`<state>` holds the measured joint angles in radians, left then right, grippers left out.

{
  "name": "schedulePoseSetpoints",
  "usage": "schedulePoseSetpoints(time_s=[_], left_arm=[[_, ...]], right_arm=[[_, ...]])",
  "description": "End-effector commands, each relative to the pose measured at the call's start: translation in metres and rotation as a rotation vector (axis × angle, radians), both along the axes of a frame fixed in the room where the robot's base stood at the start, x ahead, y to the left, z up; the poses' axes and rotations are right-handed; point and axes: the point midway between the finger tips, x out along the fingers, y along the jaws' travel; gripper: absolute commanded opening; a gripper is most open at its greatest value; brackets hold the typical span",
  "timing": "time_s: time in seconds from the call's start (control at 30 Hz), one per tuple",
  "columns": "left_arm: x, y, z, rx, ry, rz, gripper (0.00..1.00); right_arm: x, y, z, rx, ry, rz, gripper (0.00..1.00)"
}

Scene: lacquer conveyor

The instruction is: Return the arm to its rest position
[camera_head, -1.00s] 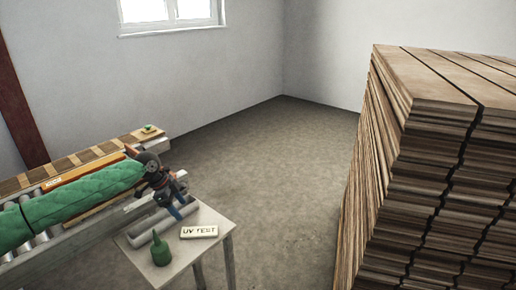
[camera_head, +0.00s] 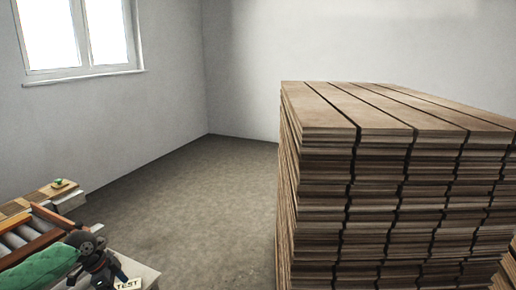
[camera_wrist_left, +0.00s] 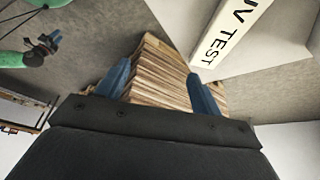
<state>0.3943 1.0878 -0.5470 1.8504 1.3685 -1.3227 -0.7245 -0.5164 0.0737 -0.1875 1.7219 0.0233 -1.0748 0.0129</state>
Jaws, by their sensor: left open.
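My left arm, in a green sleeve (camera_head: 38,268), comes in at the bottom left of the head view. My left gripper (camera_head: 106,284) is at the bottom edge there, beside the white table, and its fingertips are cut off by the frame. In the left wrist view the two blue fingers of my left gripper (camera_wrist_left: 160,85) stand apart with nothing between them but the distant plank stack. My right gripper does not clearly show as a gripper in the head view.
A white sign (camera_wrist_left: 225,32) reading "UV TEST" stands close to the fingers; part of it shows by the small table (camera_head: 148,274). A roller conveyor (camera_head: 30,232) lies left. A tall plank stack (camera_head: 400,200) fills the right. Bare floor (camera_head: 190,215) lies between.

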Motion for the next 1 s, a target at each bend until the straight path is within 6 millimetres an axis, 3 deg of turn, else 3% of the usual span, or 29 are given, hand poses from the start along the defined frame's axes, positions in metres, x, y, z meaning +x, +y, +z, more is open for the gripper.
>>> schedulePoseSetpoints(time_s=[0.27, 0.53, 0.8, 1.0], left_arm=[[-0.033, -0.067, -0.050, 0.004, 0.014, -0.002, 0.66], [-0.093, -0.154, -0.103, 0.001, 0.007, 0.063, 0.66], [-0.156, -0.216, -0.128, -0.011, -0.008, 0.217, 0.66], [-0.203, -0.242, -0.132, -0.016, -0.012, 0.387, 0.66]], right_arm=[[-0.002, -0.007, -0.001, -0.008, 0.003, 0.001, 0.36], [-0.003, -0.014, -0.002, -0.018, 0.003, 0.006, 0.36], [-0.003, -0.014, -0.002, -0.018, 0.004, 0.006, 0.36], [-0.002, -0.006, -0.001, -0.008, 0.004, 0.001, 0.36]])
